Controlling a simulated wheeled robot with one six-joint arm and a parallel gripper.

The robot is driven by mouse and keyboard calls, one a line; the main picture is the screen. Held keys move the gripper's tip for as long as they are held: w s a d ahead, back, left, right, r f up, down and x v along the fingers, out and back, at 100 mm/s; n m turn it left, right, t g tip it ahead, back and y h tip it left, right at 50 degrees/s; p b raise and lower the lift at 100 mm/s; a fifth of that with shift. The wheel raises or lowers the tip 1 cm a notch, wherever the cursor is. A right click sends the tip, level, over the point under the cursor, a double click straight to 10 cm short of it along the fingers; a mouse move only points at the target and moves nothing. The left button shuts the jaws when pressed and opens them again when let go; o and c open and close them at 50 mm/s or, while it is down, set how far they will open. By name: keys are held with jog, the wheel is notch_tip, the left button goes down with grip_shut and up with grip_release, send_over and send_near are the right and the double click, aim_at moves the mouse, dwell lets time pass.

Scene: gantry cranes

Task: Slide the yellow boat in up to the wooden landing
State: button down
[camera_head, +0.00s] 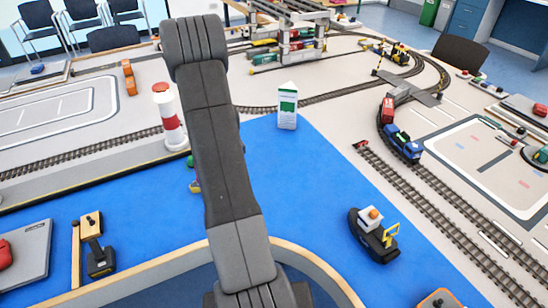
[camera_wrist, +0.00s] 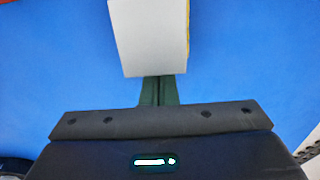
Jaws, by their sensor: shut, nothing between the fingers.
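A small yellow piece (camera_head: 195,187) shows on the blue water just left of my arm in the head view. It looks like part of the yellow boat, with the rest hidden behind my arm. In the wrist view a pale block with a yellow right edge (camera_wrist: 150,40) stands directly ahead of my gripper (camera_wrist: 158,90) and covers its fingertips. My gripper is shut and empty; I cannot tell whether it touches the block. The head view hides it behind the arm. Wooden pieces (camera_head: 76,255) at the lower left look like the landing, with a dark object (camera_head: 101,261) beside them.
A black boat with a white cabin (camera_head: 374,238) floats at the right. A white and green carton-shaped block (camera_head: 288,106) stands at the water's far edge. A red and white lighthouse (camera_head: 170,118) stands left of my arm. Open blue water lies between.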

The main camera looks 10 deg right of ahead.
jog(key=shift+s+a+b, duration=0.35)
jog(key=shift+s+a, duration=1.3)
jog(key=shift+a, duration=2.95)
jog(key=shift+s+a+b, duration=0.4)
jog(key=shift+s+a, duration=1.3)
jog(key=shift+a, duration=2.9)
jog(key=shift+s+a+b, duration=0.35)
jog(key=shift+s+a, duration=1.3)
jog(key=shift+a, duration=2.95)
jog(key=shift+d, duration=0.1)
jog(key=shift+w+d+r, duration=0.1)
jog(key=shift+d, duration=0.05)
jog(key=shift+w+d+r, duration=0.1)
jog(key=shift+d, duration=0.25)
notch_tip(320, 180, up, 10)
jog(key=p, duration=0.6)
